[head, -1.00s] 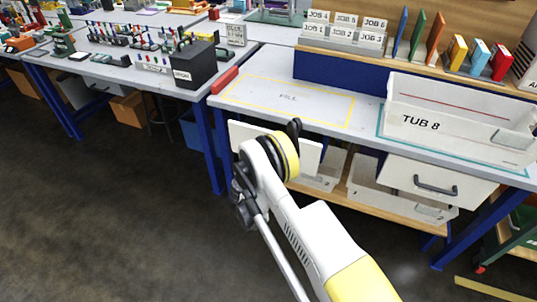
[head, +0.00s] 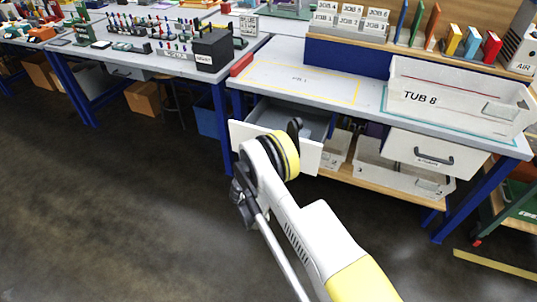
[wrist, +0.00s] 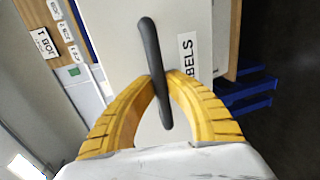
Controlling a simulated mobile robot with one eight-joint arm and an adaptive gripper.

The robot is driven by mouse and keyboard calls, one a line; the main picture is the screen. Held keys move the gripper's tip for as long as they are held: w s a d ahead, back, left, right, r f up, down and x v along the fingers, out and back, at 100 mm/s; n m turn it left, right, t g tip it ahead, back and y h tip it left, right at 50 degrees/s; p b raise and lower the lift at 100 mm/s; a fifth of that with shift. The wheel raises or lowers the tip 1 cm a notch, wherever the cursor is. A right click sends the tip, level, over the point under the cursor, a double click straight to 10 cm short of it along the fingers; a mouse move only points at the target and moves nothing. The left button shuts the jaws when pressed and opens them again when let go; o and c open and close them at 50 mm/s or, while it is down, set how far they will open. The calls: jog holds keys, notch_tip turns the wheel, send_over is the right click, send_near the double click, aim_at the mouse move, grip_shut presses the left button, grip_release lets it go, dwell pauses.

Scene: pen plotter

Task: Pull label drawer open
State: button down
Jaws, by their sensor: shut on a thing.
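The label drawer (head: 308,155) is under the bench on the left side, and it stands partly open, with its grey inside showing behind the front panel. In the wrist view its white front (wrist: 120,40) carries a label ending in "BELS" (wrist: 187,55). Its dark bar handle (wrist: 153,60) runs between the two yellow fingers of my gripper (wrist: 160,84), which are shut on it. In the head view my arm covers the handle and the fingers.
The bench top (head: 275,62) above has a yellow outlined area. A white bin marked TUB 8 (head: 450,95) stands on its right. A second closed drawer (head: 432,157) is below it. Bins (head: 385,175) sit on a low shelf. The floor (head: 130,220) at left is clear.

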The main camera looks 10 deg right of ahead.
jog(key=c, duration=1.4)
grip_release()
jog(key=shift+r, duration=0.1)
jog(key=shift+r, duration=0.1)
jog(key=shift+r, duration=0.35)
jog(key=o, duration=0.6)
notch_tip(320, 180, up, 5)
jog(key=shift+w+f, duration=0.15)
jog(key=shift+c, duration=0.2)
jog(key=r, duration=0.3)
jog(key=shift+s+r, duration=0.15)
jog(key=shift+s, duration=0.05)
jog(key=c, duration=0.6)
jog(key=shift+o, duration=0.2)
jog(key=shift+r, duration=0.55)
